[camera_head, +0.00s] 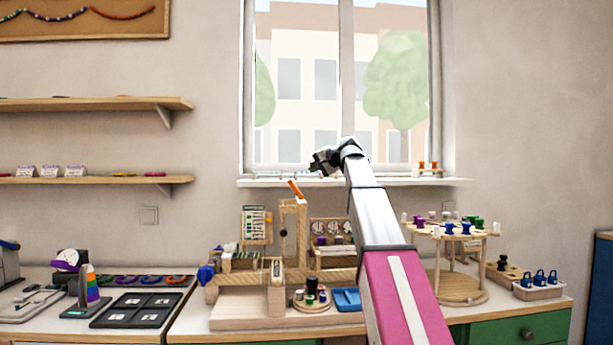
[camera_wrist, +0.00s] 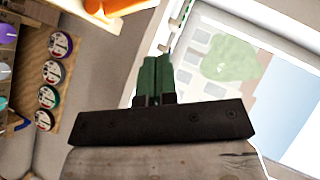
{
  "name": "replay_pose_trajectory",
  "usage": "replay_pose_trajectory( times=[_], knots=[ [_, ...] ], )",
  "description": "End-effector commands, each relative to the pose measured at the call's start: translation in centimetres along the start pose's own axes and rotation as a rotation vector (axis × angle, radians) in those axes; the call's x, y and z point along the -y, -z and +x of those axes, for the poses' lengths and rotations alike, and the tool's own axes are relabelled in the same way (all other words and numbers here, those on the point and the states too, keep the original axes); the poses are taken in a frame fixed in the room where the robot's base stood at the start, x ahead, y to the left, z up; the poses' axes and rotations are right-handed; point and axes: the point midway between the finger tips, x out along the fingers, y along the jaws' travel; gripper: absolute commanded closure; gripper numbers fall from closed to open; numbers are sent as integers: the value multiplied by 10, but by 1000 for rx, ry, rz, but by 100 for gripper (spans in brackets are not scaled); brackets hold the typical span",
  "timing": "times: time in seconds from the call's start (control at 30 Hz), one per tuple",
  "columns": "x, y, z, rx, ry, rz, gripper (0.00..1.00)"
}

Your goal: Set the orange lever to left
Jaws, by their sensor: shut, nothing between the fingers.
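The orange lever (camera_head: 295,189) stands at the top of a tall wooden post (camera_head: 302,225) on the bench in the head view. It is tilted, with its upper end to the left. My gripper (camera_head: 318,163) is up and to the right of the lever, in front of the window, apart from it. In the wrist view the green fingers of my gripper (camera_wrist: 157,75) are shut together with nothing between them. A large orange piece (camera_wrist: 120,6), apparently the lever, shows cut off at the top edge of that view, apart from the fingertips.
A panel with round dials (camera_head: 333,228) stands right of the post. A round two-tier wooden stand (camera_head: 460,290) holds spools farther right. A blue tray (camera_head: 347,299) and a black tray (camera_head: 138,310) lie on the bench. The window sill (camera_head: 400,182) is behind my gripper.

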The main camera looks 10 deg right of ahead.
Motion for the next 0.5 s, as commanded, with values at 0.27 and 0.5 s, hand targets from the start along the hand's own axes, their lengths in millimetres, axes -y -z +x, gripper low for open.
replay_pose_trajectory(
  times=[0.27, 0.5],
  knots=[
    [2, -1, -45, -1, -1, 0, 100],
    [2, 0, -55, 0, -1, 1, 100]
  ],
)
